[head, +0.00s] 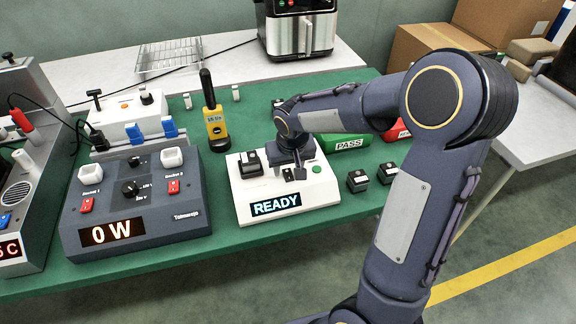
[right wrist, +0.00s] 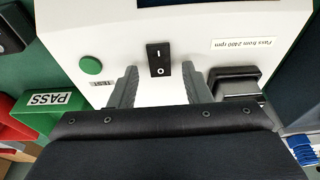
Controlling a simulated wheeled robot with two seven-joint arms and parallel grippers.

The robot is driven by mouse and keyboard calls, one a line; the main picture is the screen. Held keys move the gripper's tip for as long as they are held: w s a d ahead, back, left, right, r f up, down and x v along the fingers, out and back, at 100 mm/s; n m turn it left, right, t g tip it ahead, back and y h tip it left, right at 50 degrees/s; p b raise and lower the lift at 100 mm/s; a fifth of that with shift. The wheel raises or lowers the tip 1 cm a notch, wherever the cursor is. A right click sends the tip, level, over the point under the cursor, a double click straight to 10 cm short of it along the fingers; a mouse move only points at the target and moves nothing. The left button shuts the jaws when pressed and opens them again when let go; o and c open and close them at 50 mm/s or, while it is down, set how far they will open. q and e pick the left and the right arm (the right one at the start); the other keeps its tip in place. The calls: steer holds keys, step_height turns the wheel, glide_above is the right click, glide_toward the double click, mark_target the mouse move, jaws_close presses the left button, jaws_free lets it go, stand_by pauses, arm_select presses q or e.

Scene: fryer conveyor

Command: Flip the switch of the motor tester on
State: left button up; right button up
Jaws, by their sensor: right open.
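The motor tester (head: 245,212) is a white box with a lit READY display, standing on the green table; its white top also fills the upper right wrist view (right wrist: 205,30). My left gripper is not in view.
A dark socket block (head: 250,165) is on the tester's left side. A green PASS bin (head: 348,141) stands behind it, and small black blocks (head: 357,181) lie to its right. A grey power meter (head: 135,215) reading 0 W and a yellow hand-held device (head: 215,125) are to the left.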

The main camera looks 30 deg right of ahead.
mark_target(290, 180)
steer(key=v, duration=0.7)
steer(key=shift+r, duration=0.4)
steer(key=s+a+r+t+y, duration=0.1)
steer(key=s+a+y, duration=0.1)
steer(key=s, duration=0.8)
steer(key=s+a+r+n+t+y+p, duration=0.1)
steer(key=s+a, duration=0.4)
steer(key=s, duration=0.6)
steer(key=shift+t+y, duration=0.3)
steer(key=shift+y, duration=0.5)
steer(key=shift+s, duration=0.25)
